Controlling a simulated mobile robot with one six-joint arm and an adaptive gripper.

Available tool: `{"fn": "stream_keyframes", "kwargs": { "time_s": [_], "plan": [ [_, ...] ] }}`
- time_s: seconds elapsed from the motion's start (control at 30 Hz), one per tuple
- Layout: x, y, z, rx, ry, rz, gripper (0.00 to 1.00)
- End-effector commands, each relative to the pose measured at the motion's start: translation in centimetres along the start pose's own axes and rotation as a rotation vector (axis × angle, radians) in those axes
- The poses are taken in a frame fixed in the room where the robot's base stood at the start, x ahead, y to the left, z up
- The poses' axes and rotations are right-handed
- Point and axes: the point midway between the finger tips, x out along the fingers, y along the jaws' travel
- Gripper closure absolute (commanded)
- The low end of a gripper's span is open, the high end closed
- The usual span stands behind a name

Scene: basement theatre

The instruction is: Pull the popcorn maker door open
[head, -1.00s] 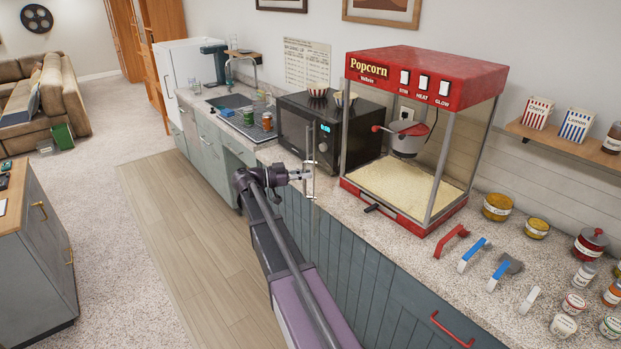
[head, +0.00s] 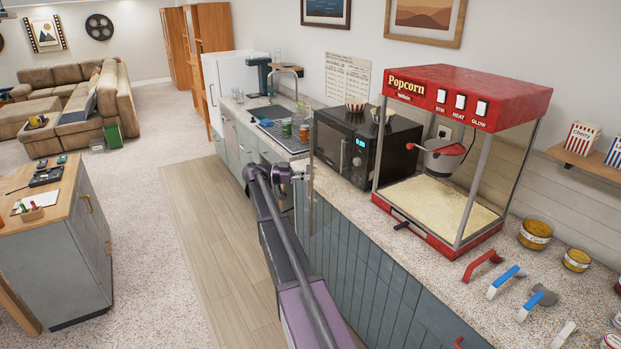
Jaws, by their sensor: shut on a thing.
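The popcorn maker (head: 468,92) has a red top and base with clear sides, and stands on the counter with popcorn inside. Its clear door is swung out from the left front post. The door's thin free edge (head: 312,205) shows upright in front of the microwave, out past the counter's front edge. My gripper (head: 297,177) is at this free edge, shut on the door's handle. The handle is mostly hidden behind my gripper and wrist. The popcorn maker's front looks open.
A black microwave (head: 340,152) with bowls on top stands behind the door. Red, blue and grey scoops (head: 507,281) and yellow tins (head: 536,233) lie right of the popcorn maker. The wooden floor strip (head: 215,235) left of the counter is clear. A cabinet (head: 78,262) stands further left.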

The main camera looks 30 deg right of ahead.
Motion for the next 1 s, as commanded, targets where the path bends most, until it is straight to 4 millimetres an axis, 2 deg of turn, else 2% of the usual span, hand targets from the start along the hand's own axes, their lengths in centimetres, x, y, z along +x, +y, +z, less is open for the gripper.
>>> {"fn": "stream_keyframes", "kwargs": {
  "time_s": [0.27, 0.3, 0.4, 0.67, 0.83, 1.0],
  "plan": [
    [0.6, 0.1, 0.0, -0.001, -0.001, 0.014, 1.00],
    [0.7, 0.1, 0.0, -0.001, -0.001, 0.014, 0.73],
    [0.8, 0.1, 0.0, -0.001, -0.001, 0.015, 0.49],
    [1.0, -0.1, 0.0, 0.000, -0.001, 0.015, 0.49],
    [0.7, 0.0, 0.1, -0.007, -0.008, 0.006, 0.99],
    [-0.8, 0.7, 0.9, -0.052, -0.055, -0.039, 1.00]
  ]
}}
